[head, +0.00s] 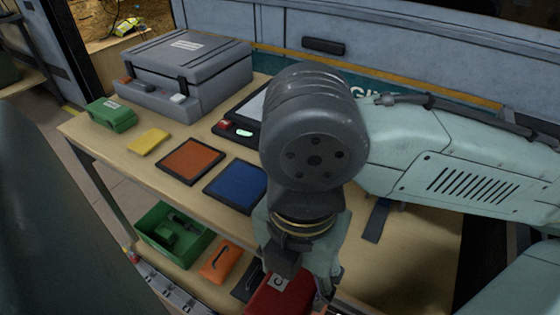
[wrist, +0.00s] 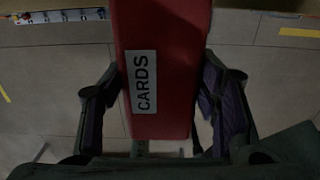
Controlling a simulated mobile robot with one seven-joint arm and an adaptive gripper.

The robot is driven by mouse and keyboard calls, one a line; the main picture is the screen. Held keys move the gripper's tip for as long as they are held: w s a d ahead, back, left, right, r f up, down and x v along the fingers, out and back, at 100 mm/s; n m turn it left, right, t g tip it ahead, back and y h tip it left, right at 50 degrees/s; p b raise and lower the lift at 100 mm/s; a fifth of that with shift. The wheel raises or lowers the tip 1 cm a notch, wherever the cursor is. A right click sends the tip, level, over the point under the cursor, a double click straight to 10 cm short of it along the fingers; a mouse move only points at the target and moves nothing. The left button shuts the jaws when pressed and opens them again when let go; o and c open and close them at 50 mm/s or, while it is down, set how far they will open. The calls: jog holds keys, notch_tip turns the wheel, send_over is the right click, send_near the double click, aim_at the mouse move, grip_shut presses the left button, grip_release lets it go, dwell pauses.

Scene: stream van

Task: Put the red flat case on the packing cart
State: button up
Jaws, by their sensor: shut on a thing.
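The red flat case (head: 279,297) is at the bottom of the head view, partly cut off by the frame edge. In the wrist view the red case (wrist: 165,60) carries a white label reading "CARDS". My gripper (wrist: 160,115) has one finger on each side of the case and is shut on it. In the head view my gripper (head: 290,268) hangs in front of the table's near edge with the case below it. In the wrist view the grey tiled floor shows on both sides of the case. I cannot make out the packing cart in either view.
The wooden table (head: 130,170) holds a grey hard case (head: 185,75), a green box (head: 110,114), a yellow block (head: 149,142), an orange-brown panel (head: 191,160) and a blue panel (head: 237,186). A lower shelf holds a green bin (head: 150,218) and an orange case (head: 219,259).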

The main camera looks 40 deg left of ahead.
jog(key=w+a, duration=0.2)
jog(key=w, duration=0.2)
jog(key=w+a+f+p, duration=0.1)
jog(key=w+a, duration=0.1)
jog(key=w, duration=0.3)
jog(key=w+a, duration=0.2)
jog(key=w, duration=0.3)
jog(key=shift+w+f, duration=0.15)
jog(key=shift+w+f+p, duration=0.2)
jog(key=shift+f+p, duration=0.1)
jog(key=shift+f, duration=1.55)
jog(key=shift+f, duration=0.15)
jog(key=o, duration=1.5)
jog(key=shift+c, duration=0.2)
notch_tip(320, 180, up, 12)
jog(key=shift+r, duration=0.2)
